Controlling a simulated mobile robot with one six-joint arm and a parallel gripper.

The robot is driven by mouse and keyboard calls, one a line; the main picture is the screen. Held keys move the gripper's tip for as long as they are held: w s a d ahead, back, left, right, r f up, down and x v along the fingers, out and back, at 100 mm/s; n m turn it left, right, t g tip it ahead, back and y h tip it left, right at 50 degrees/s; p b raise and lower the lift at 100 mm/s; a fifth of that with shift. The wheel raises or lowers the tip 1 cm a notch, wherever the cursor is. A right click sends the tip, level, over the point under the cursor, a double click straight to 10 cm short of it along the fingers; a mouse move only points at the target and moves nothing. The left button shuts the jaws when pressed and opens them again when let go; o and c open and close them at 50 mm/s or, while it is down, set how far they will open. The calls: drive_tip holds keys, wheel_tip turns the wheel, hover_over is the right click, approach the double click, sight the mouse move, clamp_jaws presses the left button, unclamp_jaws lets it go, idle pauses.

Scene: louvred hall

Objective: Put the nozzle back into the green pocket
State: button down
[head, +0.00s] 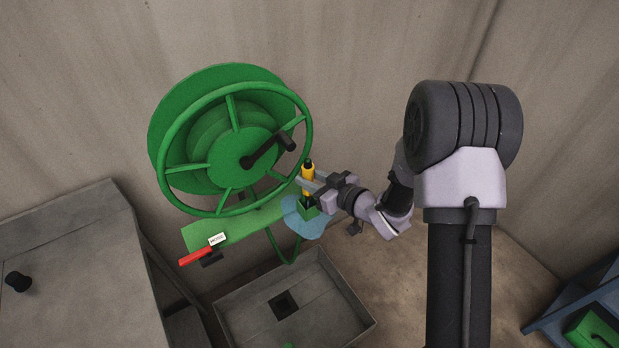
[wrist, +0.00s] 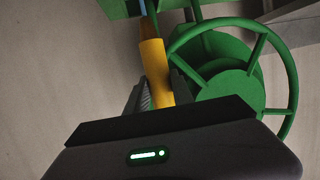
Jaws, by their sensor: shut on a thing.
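The nozzle (head: 308,173) is yellow with a black end on top and a dark lower part, and stands roughly upright. My gripper (head: 307,184) comes from the right and is shut on its yellow body. The green pocket (head: 304,212) is directly below, in front of a pale blue patch. The nozzle's lower end reaches the pocket's opening; I cannot tell whether it is inside. In the wrist view the nozzle (wrist: 155,65) extends up from behind my gripper's dark body toward green and blue parts at the top edge.
A large green hose reel (head: 215,140) with a black crank (head: 268,153) stands close left of my gripper. A red-handled valve (head: 197,256) sits on the green plate below it. A grey basin (head: 325,317) lies underneath, and a grey counter (head: 70,255) is at left.

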idle(0.4)
drive_tip(key=shift+r, duration=0.25)
drive_tip(key=shift+f, duration=0.1)
drive_tip(key=shift+f+b, duration=3.1)
drive_tip(key=shift+f, duration=0.05)
drive_tip(key=shift+r, duration=0.1)
drive_tip(key=c, duration=1)
unclamp_jaws()
